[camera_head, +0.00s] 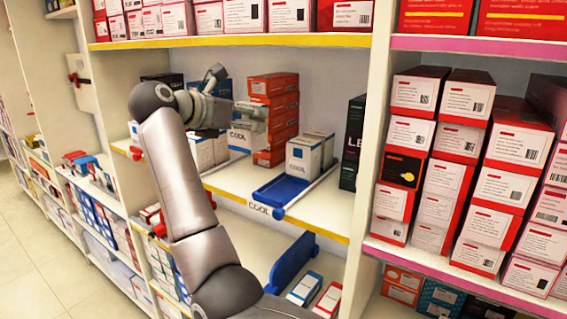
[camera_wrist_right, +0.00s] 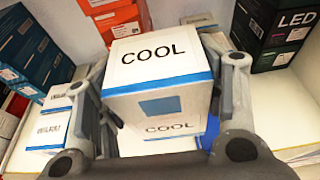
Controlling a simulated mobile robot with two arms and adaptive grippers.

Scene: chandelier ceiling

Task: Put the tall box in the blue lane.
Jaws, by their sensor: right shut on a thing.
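A white box with a blue edge and "COOL" lettering (camera_wrist_right: 165,60) is between the fingers of my right gripper (camera_wrist_right: 160,85), which is shut on it. In the head view this box (camera_head: 240,138) shows partly under my right gripper (camera_head: 243,112), over the middle shelf; I cannot tell if it touches the shelf. The blue lane (camera_head: 278,191) is on that shelf, to the right of the held box, with a bare front part. Another white box (camera_head: 305,156) stands at the lane's back part. My left gripper is not in view.
Orange boxes (camera_head: 275,110) are stacked behind the gripper. A tall black box (camera_head: 353,140) stands right of the lane, by the upright panel. White boxes (camera_head: 200,152) stand to the left. Red boxes (camera_head: 415,130) fill the bay at right. The shelf's front edge is yellow.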

